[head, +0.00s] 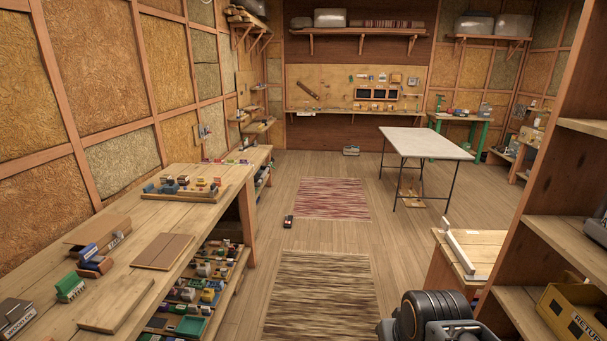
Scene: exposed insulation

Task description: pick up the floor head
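I cannot make out for sure which thing is the floor head. A small grey object (351,150) sits on the floor at the back, below the wall bench. My gripper is not in view, and nothing shows it near either object.
A long workbench (185,215) with blocks and boards runs along the left. A red rug (331,198) and a brown striped rug (319,297) lie on open floor. A white-topped table (425,142) stands right of centre. Shelving (570,240) closes the right side.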

